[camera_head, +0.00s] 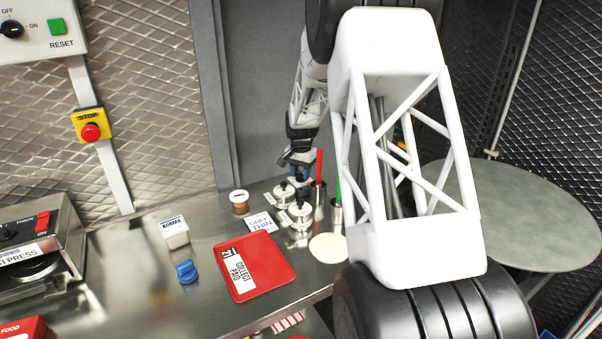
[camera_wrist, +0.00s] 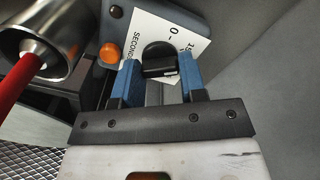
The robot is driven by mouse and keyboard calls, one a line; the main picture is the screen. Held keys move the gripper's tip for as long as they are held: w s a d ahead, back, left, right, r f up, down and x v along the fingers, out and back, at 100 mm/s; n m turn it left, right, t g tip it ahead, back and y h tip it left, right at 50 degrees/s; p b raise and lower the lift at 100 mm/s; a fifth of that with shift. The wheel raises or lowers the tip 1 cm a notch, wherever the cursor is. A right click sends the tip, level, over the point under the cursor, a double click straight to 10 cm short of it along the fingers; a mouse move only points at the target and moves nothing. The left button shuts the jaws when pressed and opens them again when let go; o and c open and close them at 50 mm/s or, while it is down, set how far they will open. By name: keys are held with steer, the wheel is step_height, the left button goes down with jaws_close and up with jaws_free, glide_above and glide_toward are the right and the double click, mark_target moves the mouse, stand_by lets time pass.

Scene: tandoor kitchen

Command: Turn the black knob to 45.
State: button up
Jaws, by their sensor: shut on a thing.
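The black knob (camera_wrist: 158,55) is in the upper middle of the wrist view, in front of a white label (camera_wrist: 176,28) with "0" and part of "SECOND" printed on it. The blue fingers of my gripper (camera_wrist: 159,70) stand on either side of the knob and are shut on it. The angle that the knob points to cannot be read, and part of the scale is hidden or cut off. In the head view my gripper (camera_head: 297,170) is low behind the metal pots at the back of the counter, and this knob is hidden there.
An orange button (camera_wrist: 110,53) sits left of the knob. A metal cup (camera_wrist: 62,38) with a red handle (camera_wrist: 22,83) is close by at left. In the head view, lidded pots (camera_head: 300,214) stand near my gripper. A separate black switch (camera_head: 11,29) marked OFF/ON is at upper left.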

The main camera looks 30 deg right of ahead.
steer(key=m, duration=1.1)
steer(key=shift+m, duration=2.3)
steer(key=o, duration=0.6)
steer(key=shift+o, duration=0.2)
steer(key=shift+r, duration=0.1)
